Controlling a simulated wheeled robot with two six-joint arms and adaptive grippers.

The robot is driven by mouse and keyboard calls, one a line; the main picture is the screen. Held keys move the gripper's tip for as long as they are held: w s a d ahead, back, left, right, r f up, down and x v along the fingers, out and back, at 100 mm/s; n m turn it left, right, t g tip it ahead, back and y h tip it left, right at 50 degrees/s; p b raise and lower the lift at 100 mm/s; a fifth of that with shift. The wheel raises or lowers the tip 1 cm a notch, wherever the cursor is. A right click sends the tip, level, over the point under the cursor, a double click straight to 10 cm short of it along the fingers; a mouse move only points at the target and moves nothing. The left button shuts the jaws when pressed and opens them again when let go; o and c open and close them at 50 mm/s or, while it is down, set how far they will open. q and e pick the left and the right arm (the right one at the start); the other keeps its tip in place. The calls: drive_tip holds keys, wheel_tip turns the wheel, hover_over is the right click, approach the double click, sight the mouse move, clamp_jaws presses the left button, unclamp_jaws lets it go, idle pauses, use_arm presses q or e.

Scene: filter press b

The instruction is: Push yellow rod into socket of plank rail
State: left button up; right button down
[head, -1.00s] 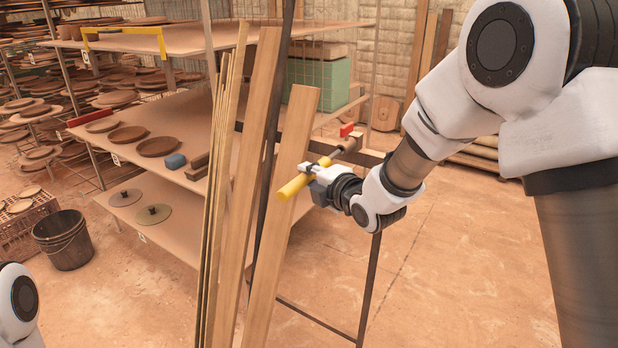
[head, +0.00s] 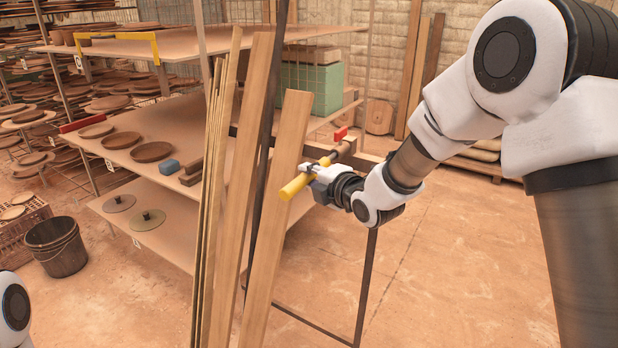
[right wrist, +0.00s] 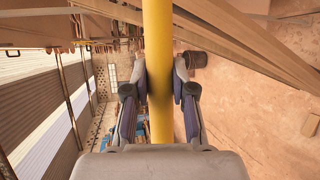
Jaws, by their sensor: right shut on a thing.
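My right gripper (head: 318,180) is shut on the yellow rod (head: 296,186). In the head view the rod slants, its near end sticking out toward the lower left in front of a leaning plank. Its far end points at a brown socket-like piece (head: 345,148) with a red part (head: 340,134) on the plank rail (head: 367,161). The far tip looks close to that piece; whether it is inside I cannot tell. In the right wrist view the rod (right wrist: 158,40) runs lengthwise between both fingers (right wrist: 160,88). My left gripper is out of view.
Tall planks (head: 282,200) lean beside the gripper on its left. A dark bucket (head: 57,247) stands at the left. The floor at the right is open.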

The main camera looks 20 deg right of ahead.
drive_tip(key=shift+w+d, duration=1.05)
drive_tip(key=shift+d, duration=0.3)
drive_tip(key=c, duration=0.9)
unclamp_jaws()
drive_tip(key=v, duration=1.2)
